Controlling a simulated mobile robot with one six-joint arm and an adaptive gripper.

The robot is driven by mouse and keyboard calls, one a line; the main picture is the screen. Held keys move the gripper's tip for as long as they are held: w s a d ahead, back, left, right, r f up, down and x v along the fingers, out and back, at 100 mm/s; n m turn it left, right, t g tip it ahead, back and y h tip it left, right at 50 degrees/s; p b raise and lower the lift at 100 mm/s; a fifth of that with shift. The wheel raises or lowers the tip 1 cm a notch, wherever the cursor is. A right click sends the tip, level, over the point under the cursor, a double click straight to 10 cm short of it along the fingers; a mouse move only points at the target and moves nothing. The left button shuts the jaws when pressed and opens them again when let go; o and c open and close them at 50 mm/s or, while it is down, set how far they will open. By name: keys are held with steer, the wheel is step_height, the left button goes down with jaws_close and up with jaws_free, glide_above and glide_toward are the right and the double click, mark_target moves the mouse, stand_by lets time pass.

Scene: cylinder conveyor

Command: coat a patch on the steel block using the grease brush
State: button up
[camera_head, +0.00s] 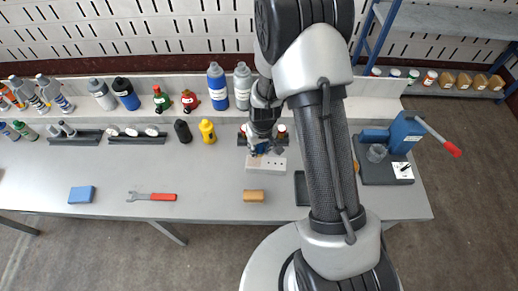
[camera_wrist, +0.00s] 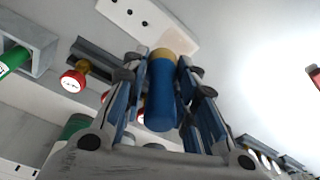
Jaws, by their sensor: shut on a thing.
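The steel block (camera_head: 266,167) is a pale, flat bar with a row of dark holes, lying on the table below my gripper. It also shows at the top of the wrist view (camera_wrist: 128,14). My gripper (camera_head: 259,149) is shut on the grease brush, over the block's back left part. The brush has a blue handle (camera_wrist: 160,100) between the fingers and a tan collar (camera_wrist: 162,55). Its far end points at the block's end, where a cream area (camera_wrist: 178,38) shows. I cannot tell whether the bristles touch the block. My arm hides part of the table.
A tan sponge-like block (camera_head: 254,196) lies in front of the steel block. A red-handled wrench (camera_head: 152,197) and a blue block (camera_head: 82,195) lie to the left. Bottles line the back, including a yellow one (camera_head: 207,130). A blue press (camera_head: 405,133) stands at right.

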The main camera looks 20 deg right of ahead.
steer(key=shift+r+p, duration=0.5)
steer(key=shift+r, duration=0.5)
steer(key=shift+d, duration=0.1)
